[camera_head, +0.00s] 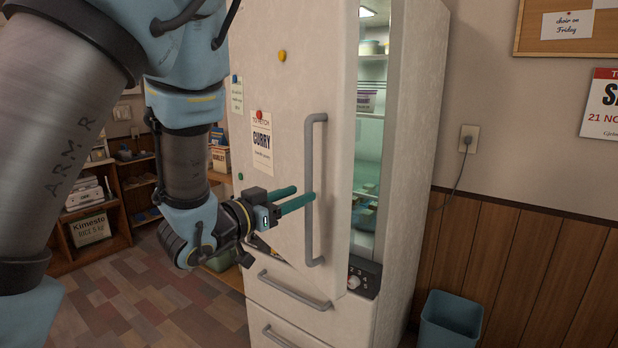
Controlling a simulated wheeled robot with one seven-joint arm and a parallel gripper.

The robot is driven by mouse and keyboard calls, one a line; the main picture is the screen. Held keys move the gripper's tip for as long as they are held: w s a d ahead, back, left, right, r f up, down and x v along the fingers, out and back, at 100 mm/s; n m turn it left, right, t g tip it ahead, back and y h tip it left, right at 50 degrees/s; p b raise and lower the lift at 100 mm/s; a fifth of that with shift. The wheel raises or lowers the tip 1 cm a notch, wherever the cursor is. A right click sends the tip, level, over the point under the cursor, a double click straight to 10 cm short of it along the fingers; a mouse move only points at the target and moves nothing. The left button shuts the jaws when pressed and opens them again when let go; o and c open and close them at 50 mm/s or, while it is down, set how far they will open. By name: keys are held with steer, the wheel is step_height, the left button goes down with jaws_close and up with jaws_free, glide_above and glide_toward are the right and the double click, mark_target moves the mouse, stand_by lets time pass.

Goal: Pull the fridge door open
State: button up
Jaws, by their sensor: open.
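The tall white fridge (400,130) stands at the centre. Its upper door (260,95) is partly open, with a gap along its right edge that shows lit shelves and food inside. A grey vertical bar handle (311,150) is on the door near that edge. My gripper (304,194) reaches in from the left with two teal fingers apart. One fingertip overlaps the handle's middle in the picture and the other ends just left of it. I cannot tell whether either touches the handle.
Two lower drawers with grey handles (293,291) sit under the door. A dial panel (364,276) is at the gap's bottom. A blue bin (450,318) stands right of the fridge by the wood-panelled wall. Shelves (95,205) stand at the back left; tiled floor (150,300) is clear there.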

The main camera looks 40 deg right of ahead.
mark_target(306, 190)
steer(key=shift+w+d+p, duration=0.2)
steer(key=shift+d+p, duration=0.1)
steer(key=shift+d, duration=0.8)
steer(key=shift+w+d+p, duration=0.2)
steer(key=shift+d+p, duration=0.05)
steer(key=shift+d, duration=0.85)
jaws_close()
